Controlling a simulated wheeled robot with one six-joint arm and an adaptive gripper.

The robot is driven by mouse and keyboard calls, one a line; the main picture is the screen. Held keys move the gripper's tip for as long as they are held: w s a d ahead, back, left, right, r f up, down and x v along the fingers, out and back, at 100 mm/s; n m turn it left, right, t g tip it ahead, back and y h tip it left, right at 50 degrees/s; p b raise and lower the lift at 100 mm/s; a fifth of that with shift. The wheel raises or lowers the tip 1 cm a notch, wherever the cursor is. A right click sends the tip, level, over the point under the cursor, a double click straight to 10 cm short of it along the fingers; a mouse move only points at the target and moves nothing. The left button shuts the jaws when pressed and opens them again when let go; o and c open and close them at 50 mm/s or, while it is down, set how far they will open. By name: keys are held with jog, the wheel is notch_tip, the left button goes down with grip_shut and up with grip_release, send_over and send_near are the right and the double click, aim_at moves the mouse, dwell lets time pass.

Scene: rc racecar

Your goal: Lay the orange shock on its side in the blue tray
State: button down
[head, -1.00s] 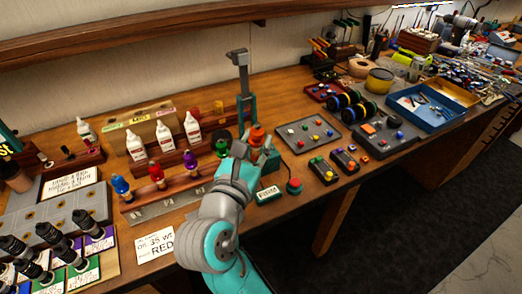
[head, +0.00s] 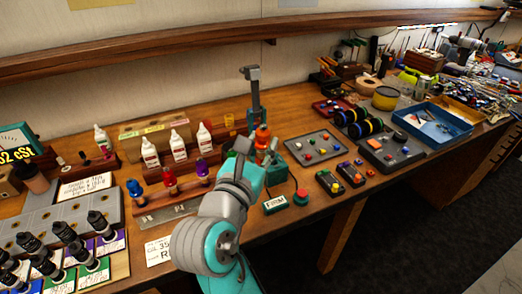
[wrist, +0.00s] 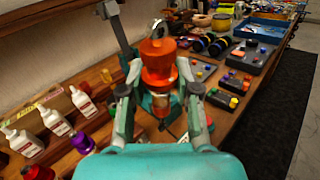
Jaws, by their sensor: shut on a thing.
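The orange shock (head: 262,137) is upright between the fingers of my gripper (head: 257,152). In the wrist view the orange shock (wrist: 158,68) shows its orange cap and a metal ring on top, with my gripper (wrist: 160,88) shut around its body. Its lower end is mostly hidden, and I cannot tell whether it touches the teal stand (head: 254,95) close behind it. The blue tray (head: 447,138) lies far to the right at the back of the bench, with small tools in it. The blue tray (wrist: 250,36) also shows at the top right of the wrist view.
Red and purple shocks (head: 169,180) stand in a rack left of my gripper, with white bottles (head: 150,154) behind. A red button (head: 301,196), a grey parts mat (head: 313,148), small controllers (head: 329,182) and dark wheels (head: 365,128) lie between my gripper and the tray.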

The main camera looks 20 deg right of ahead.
aim_at(259, 132)
jog(key=shift+r, duration=2.1)
